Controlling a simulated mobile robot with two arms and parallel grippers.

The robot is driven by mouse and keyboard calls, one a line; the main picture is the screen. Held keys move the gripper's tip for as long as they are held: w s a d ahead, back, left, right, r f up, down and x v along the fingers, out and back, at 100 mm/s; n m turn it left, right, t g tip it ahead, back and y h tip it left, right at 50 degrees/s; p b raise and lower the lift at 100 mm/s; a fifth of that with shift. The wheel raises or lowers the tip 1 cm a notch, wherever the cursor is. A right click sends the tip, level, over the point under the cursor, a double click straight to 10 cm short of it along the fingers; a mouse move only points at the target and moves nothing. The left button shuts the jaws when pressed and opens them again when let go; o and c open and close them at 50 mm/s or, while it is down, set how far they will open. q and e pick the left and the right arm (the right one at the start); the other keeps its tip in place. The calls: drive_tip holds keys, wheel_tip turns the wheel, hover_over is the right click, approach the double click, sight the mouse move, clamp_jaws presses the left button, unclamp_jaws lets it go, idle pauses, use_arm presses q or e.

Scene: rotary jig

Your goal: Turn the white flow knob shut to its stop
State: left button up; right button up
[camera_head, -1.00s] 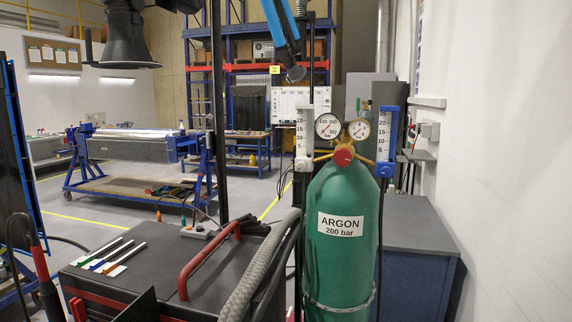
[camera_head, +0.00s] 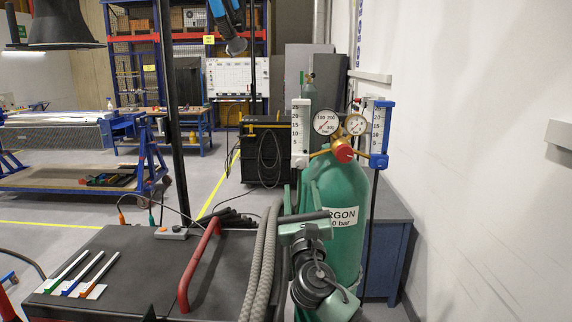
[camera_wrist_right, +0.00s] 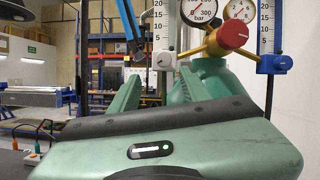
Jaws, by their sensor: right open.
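The white flow knob (camera_head: 299,161) sits at the foot of the left, white flowmeter (camera_head: 301,126), beside the pressure gauges. In the right wrist view the white knob (camera_wrist_right: 164,60) shows just above the space between my fingers. My right gripper (camera_head: 297,196) is in front of the green argon cylinder (camera_head: 352,190), below the knob. Its two green fingers point up toward the knob in the wrist view (camera_wrist_right: 160,78), apart and empty. The fingertips look clear of the knob. The angle at which the knob is turned is too small to tell. My left gripper is out of view.
A red knob (camera_head: 344,153) on the brass regulator and a blue flowmeter knob (camera_head: 378,161) are close on the right. A dark cart top (camera_head: 130,262) with a red handle (camera_head: 199,265) and thick grey hoses (camera_head: 262,262) lie left. A white wall bounds the right.

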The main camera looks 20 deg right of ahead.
sight(301, 166)
drive_tip(key=x, duration=0.2)
drive_tip(key=p+x, duration=0.1)
drive_tip(key=x, duration=0.1)
drive_tip(key=p+x, duration=0.1)
drive_tip(key=x, duration=0.2)
drive_tip(key=shift+s+d+r, duration=0.2)
drive_tip(key=shift+d+r, duration=0.05)
drive_tip(key=shift+d, duration=0.1)
drive_tip(key=shift+w, duration=0.45)
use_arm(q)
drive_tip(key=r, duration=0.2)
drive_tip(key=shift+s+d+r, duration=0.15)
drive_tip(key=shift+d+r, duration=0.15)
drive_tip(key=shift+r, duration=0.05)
use_arm(e)
drive_tip(key=shift+d, duration=0.1)
clamp_jaws()
